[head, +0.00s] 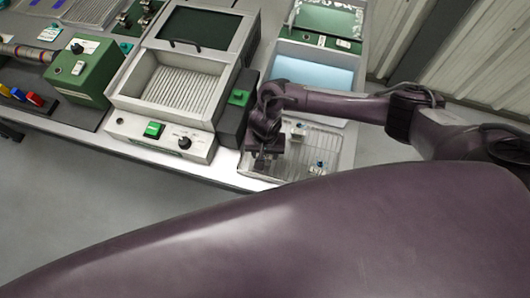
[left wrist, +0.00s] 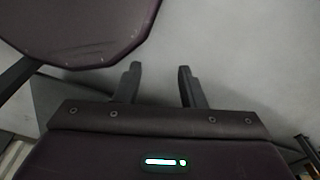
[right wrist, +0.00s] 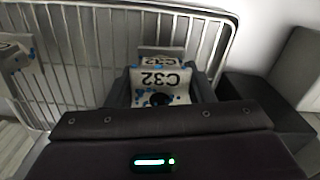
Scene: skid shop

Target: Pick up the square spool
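A white, square-faced piece (right wrist: 160,84) marked "C32", with blue marks and a dark round hole, shows in the right wrist view. It sits between the two fingers of my right gripper (right wrist: 160,92). The fingers flank it closely; whether they press on it is not clear. A second "C32" marking shows just behind it. In the head view my right gripper (head: 266,160) points down at the left side of a wire tray (head: 333,150) and hides the piece there. My left gripper (left wrist: 158,75) is open and empty, away from the bench.
Another white and blue piece (head: 318,168) lies in the tray, also in the right wrist view (right wrist: 20,55). A dark block with a green button (head: 238,97) and a ribbed machine (head: 180,90) stand left of the tray. A light blue-lit bin (head: 313,73) lies behind it.

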